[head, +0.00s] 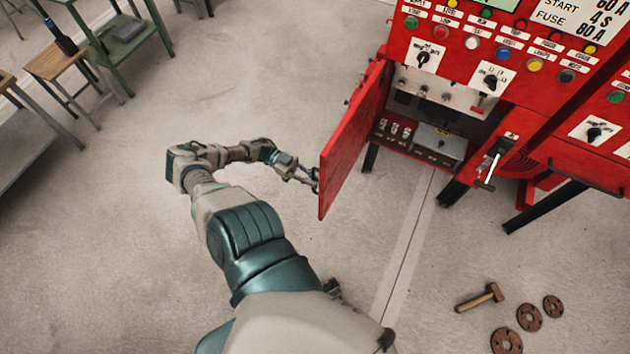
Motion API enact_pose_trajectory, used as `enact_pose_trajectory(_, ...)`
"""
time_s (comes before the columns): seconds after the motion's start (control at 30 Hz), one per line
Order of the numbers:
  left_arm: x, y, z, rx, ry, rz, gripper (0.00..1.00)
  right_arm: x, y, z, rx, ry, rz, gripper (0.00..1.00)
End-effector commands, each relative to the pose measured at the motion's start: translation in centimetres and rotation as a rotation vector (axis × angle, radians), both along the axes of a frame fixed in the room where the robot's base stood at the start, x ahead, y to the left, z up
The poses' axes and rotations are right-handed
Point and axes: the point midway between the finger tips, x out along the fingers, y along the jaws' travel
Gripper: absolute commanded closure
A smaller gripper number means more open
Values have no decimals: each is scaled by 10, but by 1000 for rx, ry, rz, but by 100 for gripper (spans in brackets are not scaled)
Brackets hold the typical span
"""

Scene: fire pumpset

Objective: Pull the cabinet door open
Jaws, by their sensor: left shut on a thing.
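The red cabinet door (352,142) stands swung open on the left side of the red cabinet (455,45). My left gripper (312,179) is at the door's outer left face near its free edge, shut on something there. The handle is mostly hidden by the gripper and the door edge. Inside the opening are a panel with switches (440,92) and a grey box (440,141). My right gripper is not in view.
A hammer (481,298) and several rusty round flanges (528,317) lie on the floor at lower right. A wooden stool (60,63) and a green table (125,40) stand at upper left. The floor left of the door is clear.

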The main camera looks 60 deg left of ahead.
Motion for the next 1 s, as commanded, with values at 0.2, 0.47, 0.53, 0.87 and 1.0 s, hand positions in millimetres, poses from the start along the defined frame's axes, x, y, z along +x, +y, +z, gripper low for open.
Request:
enact_pose_trajectory(0.2, -2, -2, -3, 6, 8, 3, 100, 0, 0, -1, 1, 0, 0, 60)
enact_pose_trajectory(0.47, 0, -2, -1, 5, 4, 3, 63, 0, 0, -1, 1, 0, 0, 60)
enact_pose_trajectory(0.53, 0, -1, -1, 4, 3, 3, 63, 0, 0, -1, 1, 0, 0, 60)
enact_pose_trajectory(0.87, -8, 20, -1, 5, 2, 5, 63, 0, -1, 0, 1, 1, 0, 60)
enact_pose_trajectory(1.0, -22, 51, -1, 8, 2, 7, 63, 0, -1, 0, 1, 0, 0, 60)
